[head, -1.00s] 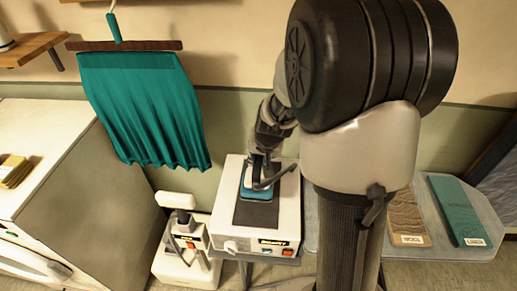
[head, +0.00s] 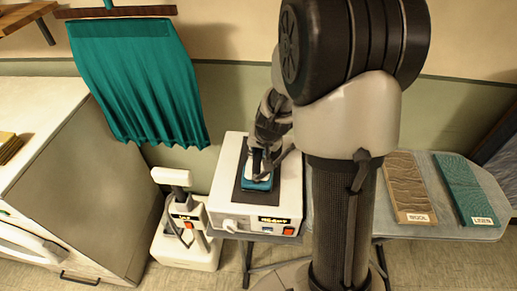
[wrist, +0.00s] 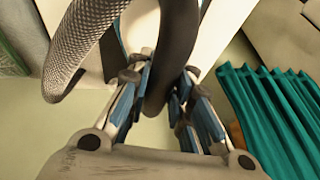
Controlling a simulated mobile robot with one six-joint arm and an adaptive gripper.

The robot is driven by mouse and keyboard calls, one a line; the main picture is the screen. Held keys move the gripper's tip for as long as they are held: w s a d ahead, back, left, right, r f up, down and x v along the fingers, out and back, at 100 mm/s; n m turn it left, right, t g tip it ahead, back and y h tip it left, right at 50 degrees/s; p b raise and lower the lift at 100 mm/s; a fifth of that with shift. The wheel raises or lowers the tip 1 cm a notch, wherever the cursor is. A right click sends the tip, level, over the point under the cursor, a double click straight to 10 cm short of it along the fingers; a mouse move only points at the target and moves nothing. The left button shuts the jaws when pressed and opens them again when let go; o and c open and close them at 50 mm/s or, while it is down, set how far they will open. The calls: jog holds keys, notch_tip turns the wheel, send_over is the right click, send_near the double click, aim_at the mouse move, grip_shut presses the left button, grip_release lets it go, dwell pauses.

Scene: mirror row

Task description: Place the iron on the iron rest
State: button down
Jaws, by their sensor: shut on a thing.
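The iron (head: 258,184) has a blue-teal body and a dark handle. My gripper (head: 268,150) is shut on its handle from above. In the wrist view, the fingers of my gripper (wrist: 160,98) close around the dark curved handle (wrist: 176,55). The iron is over the dark pad (head: 243,198) on top of a white station, which looks like the iron rest (head: 229,207). The station has a lit display, a knob and an orange switch on its front. I cannot tell whether the iron's sole touches the pad. My arm partly hides the iron and the station's back.
A grey board on the right holds a brown strip (head: 411,188) and a teal strip (head: 464,189). A white appliance (head: 187,238) stands on the floor left of the station. A teal cloth (head: 140,85) hangs behind. A white cabinet (head: 52,130) is at the left.

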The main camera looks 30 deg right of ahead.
jog(key=shift+w, duration=0.1)
jog(key=c, duration=1.4)
grip_release()
jog(key=shift+f, duration=0.1)
jog(key=shift+c, duration=0.2)
